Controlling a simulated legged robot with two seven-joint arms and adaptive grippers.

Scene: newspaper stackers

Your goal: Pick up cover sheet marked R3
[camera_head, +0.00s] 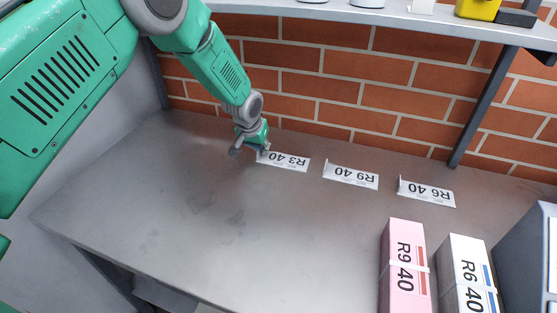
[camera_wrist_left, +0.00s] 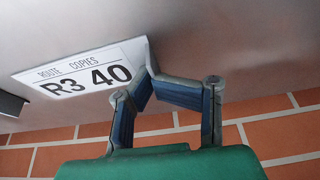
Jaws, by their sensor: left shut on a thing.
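The cover sheet marked R3 (camera_head: 284,161) is a white strip reading "R3 40". It is at the back of the grey table, the leftmost of three such sheets. My left gripper (camera_head: 255,147) is at its left end in the head view. In the left wrist view, the R3 sheet (camera_wrist_left: 80,75) reads "ROUTE COPIES R3 40", and the fingers of my left gripper (camera_wrist_left: 150,62) are shut on its right edge. I cannot tell whether the sheet is clear of the table. My right gripper is not in view.
Sheets marked R9 (camera_head: 351,175) and R6 (camera_head: 426,193) lie to the right. A pink R9 bundle (camera_head: 405,265) and a white R6 bundle (camera_head: 465,275) stand at front right. A brick wall (camera_head: 330,85) and shelf (camera_head: 400,18) are behind. The table's left (camera_head: 150,210) is clear.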

